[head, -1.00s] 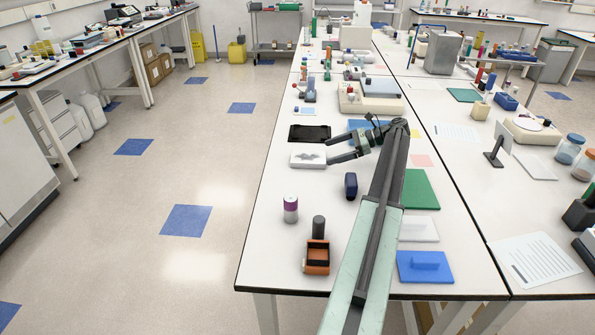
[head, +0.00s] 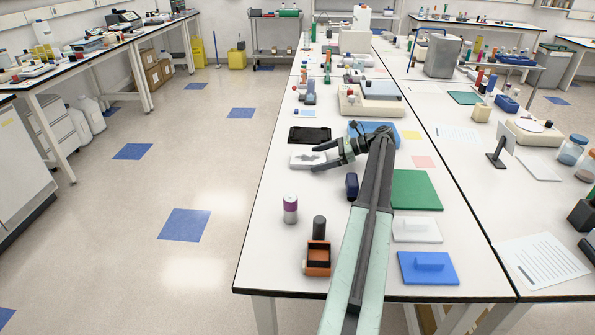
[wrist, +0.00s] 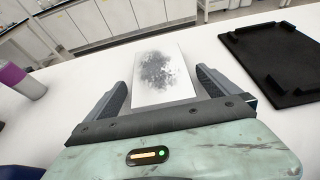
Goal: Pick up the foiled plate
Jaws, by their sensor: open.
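The foiled plate (head: 300,161) is a flat white block with a mottled grey patch on top. It lies on the white bench in the head view, and it also shows in the wrist view (wrist: 163,74). My gripper (head: 315,158) is open at the plate's right end in the head view. In the wrist view my gripper (wrist: 160,80) has one finger on each side of the plate's near part, with a gap on both sides. Nothing is held.
A black tray (head: 310,134) lies just behind the plate. A dark blue object (head: 351,186) stands near my arm. A purple-and-white container (head: 290,208) and an orange holder (head: 318,258) stand nearer. The bench's left edge runs close to the plate.

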